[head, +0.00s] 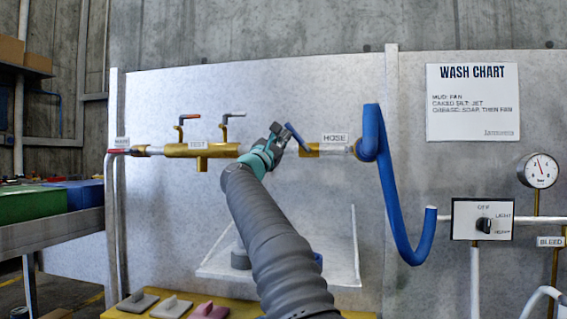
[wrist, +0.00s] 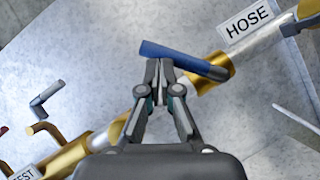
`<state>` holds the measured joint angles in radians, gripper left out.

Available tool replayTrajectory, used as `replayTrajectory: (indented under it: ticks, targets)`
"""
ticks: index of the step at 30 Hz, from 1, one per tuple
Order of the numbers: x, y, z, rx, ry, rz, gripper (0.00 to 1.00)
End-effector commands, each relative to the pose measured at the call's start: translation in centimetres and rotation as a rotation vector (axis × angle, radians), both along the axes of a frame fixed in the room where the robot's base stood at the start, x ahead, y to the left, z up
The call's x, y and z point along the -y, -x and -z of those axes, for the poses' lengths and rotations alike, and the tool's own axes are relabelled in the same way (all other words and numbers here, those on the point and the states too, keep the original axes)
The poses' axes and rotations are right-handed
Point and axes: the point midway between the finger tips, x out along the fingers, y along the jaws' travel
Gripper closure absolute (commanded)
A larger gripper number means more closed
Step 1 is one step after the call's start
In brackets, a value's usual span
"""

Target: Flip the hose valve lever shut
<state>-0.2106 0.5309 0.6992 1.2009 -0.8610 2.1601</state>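The hose valve lever is a blue bar (head: 296,136) on the brass valve (head: 310,151) left of the HOSE label (head: 335,138). In the wrist view the lever (wrist: 185,60) runs from upper left down to the brass body (wrist: 215,73), slanted across the pipe line rather than along it. My gripper (head: 279,134) is just left of the lever. In the wrist view its fingertips (wrist: 160,66) are drawn together with only a thin gap, right at the lever's lower edge. Nothing shows between them; I cannot tell whether they touch the lever.
A blue hose (head: 385,185) hangs right of the valve. Left on the pipe is the brass TEST fitting (head: 200,150) with two small levers. A selector box (head: 483,219) and gauge (head: 538,170) are at right. A white shelf (head: 340,265) juts out below.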

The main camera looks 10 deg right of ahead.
Motion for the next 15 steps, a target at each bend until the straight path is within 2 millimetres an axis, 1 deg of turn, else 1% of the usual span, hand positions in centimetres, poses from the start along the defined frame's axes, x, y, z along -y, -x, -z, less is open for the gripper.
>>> replayTrajectory:
  ticks: [6,15]
  targets:
    - [0.8,0.3,-1.3,0.001,0.001,0.000,1.00]
    - [2.0,0.8,-2.4,0.001,0.000,0.001,1.00]
